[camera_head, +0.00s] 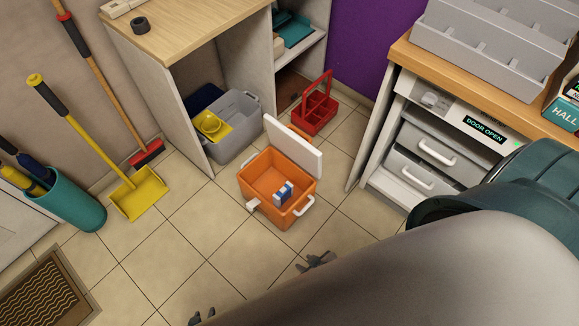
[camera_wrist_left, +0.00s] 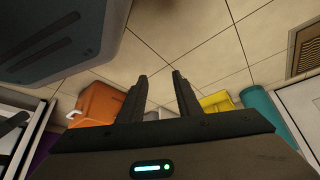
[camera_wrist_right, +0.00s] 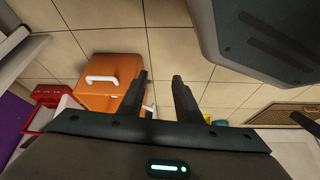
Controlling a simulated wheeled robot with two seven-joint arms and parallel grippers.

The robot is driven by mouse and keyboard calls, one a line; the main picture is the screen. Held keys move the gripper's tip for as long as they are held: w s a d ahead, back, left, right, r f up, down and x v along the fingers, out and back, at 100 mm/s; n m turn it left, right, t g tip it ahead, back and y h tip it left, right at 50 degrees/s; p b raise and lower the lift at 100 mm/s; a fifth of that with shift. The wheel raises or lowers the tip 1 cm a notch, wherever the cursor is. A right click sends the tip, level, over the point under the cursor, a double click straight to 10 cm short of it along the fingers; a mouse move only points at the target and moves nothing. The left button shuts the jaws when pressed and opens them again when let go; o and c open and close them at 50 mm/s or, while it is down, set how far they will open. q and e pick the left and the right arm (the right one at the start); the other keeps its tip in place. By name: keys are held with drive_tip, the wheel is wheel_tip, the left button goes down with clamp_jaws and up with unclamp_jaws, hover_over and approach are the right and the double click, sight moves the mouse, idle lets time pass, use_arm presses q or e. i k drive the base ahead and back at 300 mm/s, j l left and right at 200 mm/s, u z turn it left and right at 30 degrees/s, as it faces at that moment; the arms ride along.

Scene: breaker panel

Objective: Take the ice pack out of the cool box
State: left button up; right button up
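The orange cool box (camera_head: 259,190) stands open on the tiled floor, its white lid (camera_head: 293,146) tilted up at the back. A blue and white ice pack (camera_head: 284,192) sits inside near the front right wall. My right gripper (camera_head: 317,262) is open and empty, in front of the box and apart from it. My left gripper (camera_head: 202,317) is at the bottom edge of the head view, open and empty, further from the box. The box also shows in the left wrist view (camera_wrist_left: 97,104) and the right wrist view (camera_wrist_right: 112,68); the ice pack is hidden in both.
A grey crate (camera_head: 232,142) with yellow items and a red caddy (camera_head: 316,110) stand behind the box. A drawer cabinet (camera_head: 421,160) is at the right. A yellow dustpan (camera_head: 140,195) and teal bin (camera_head: 75,208) are at the left. Floor in front is clear.

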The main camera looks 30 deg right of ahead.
sight(280, 198)
drive_tip(key=i+l, duration=0.15)
drive_tip(key=l, duration=0.2)
drive_tip(key=i+l, duration=0.1)
drive_tip(key=l, duration=0.25)
drive_tip(key=i+l, duration=0.15)
drive_tip(key=l, duration=0.2)
drive_tip(key=i+l, duration=0.15)
drive_tip(key=l, duration=0.15)
